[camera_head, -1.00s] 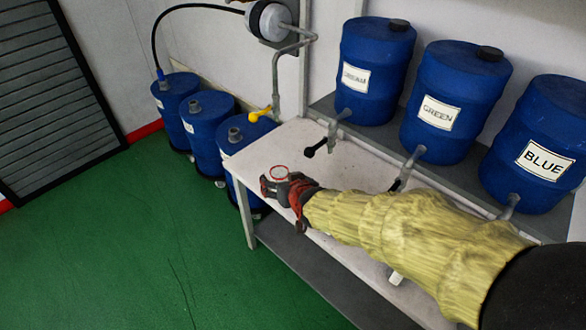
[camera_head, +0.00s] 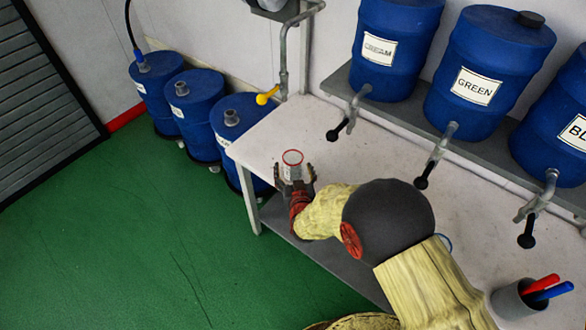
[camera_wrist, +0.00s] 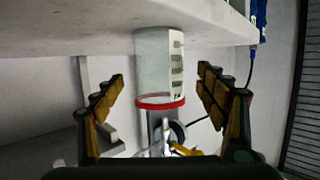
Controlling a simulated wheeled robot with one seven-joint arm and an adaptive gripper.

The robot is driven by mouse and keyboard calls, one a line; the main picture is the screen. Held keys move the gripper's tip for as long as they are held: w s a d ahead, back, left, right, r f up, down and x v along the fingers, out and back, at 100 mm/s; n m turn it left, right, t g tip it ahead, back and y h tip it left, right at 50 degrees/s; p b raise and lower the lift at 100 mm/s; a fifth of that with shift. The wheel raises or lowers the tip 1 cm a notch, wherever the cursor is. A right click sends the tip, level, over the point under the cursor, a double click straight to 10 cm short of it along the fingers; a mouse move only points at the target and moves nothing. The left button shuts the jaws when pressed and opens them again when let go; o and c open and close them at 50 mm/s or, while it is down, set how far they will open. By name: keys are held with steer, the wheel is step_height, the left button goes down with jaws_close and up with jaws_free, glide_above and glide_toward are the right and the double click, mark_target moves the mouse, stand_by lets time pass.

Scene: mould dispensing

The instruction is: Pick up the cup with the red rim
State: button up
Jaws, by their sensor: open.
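The clear cup with the red rim (camera_head: 292,165) stands upright near the left end of the white table (camera_head: 262,147). It has markings on its side. In the wrist view the picture is upside down, so the cup (camera_wrist: 157,62) shows rim down under the tabletop. My gripper (camera_head: 295,178) is open and level with the cup, on its near side. In the wrist view its two fingers (camera_wrist: 160,88) stand to the left and right of the cup with gaps on both sides. How deep the cup sits between the fingers is hard to tell.
Blue drums labelled CREAM (camera_head: 395,45), GREEN (camera_head: 485,75) and a partly cut-off one stand on a rear shelf, their taps reaching over the table. A yellow-handled tap (camera_head: 267,96) hangs beyond the cup. A grey pen holder (camera_head: 515,302) stands at lower right. More drums (camera_head: 193,105) stand on the floor left.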

mark_target(292, 159)
steer(key=b+x, duration=0.1)
steer(key=x, duration=0.2)
steer(key=shift+w+f, duration=0.1)
steer(key=shift+w, duration=0.1)
steer(key=shift+c, duration=1.2)
steer(key=c, duration=0.9)
